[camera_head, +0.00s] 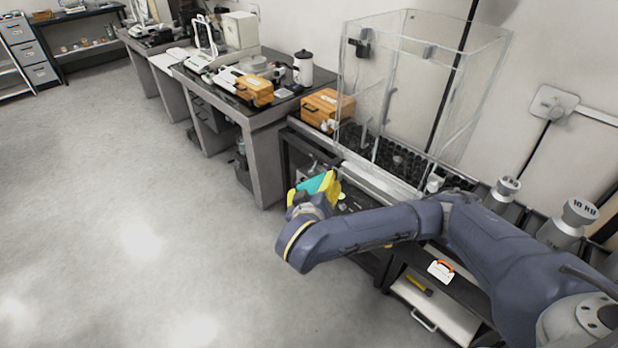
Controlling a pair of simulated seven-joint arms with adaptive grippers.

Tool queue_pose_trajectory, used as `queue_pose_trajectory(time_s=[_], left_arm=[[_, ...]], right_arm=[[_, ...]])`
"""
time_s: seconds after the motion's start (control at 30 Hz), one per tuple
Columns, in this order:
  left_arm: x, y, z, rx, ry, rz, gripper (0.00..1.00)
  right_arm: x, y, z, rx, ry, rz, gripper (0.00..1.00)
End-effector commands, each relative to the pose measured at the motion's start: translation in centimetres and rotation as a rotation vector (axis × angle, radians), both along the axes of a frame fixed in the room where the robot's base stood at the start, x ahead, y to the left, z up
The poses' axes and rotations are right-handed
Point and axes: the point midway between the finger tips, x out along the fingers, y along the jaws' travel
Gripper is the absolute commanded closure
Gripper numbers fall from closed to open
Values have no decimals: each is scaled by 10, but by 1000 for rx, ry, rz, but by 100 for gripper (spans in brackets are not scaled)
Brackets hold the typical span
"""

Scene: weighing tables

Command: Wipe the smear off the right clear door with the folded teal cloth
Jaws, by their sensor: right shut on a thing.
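The folded teal cloth (315,184) is held in my right gripper (327,190), out in front of the weighing table and low, left of the clear case. The gripper is shut on the cloth and partly hides it. The clear case (432,118) stands upright on the table with pale edges and see-through panels. The cloth is apart from its panels. I cannot make out the smear or tell exactly where the right clear door ends. My left gripper is not in view.
An orange case (326,108) stands left of the clear case. Two silver weights (503,190) (568,223) stand at the right. A white card-like item (441,271) lies below my forearm. More tables (262,116) run to the back left. The floor (130,200) at left is clear.

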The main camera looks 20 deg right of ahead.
Motion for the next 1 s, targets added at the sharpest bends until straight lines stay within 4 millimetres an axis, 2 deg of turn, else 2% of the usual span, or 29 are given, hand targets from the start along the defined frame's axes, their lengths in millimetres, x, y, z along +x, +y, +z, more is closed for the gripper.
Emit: queue_pose_trajectory(time_s=[0.27,0.57,0.77,1.0], left_arm=[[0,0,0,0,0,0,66],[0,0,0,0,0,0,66],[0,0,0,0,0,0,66],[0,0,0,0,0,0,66]], right_arm=[[11,-7,-17,-103,-90,-18,46],[47,-19,-38,-202,-164,-88,46],[77,-42,-57,-283,-209,-171,46],[101,-93,-78,-378,-249,-271,46]])
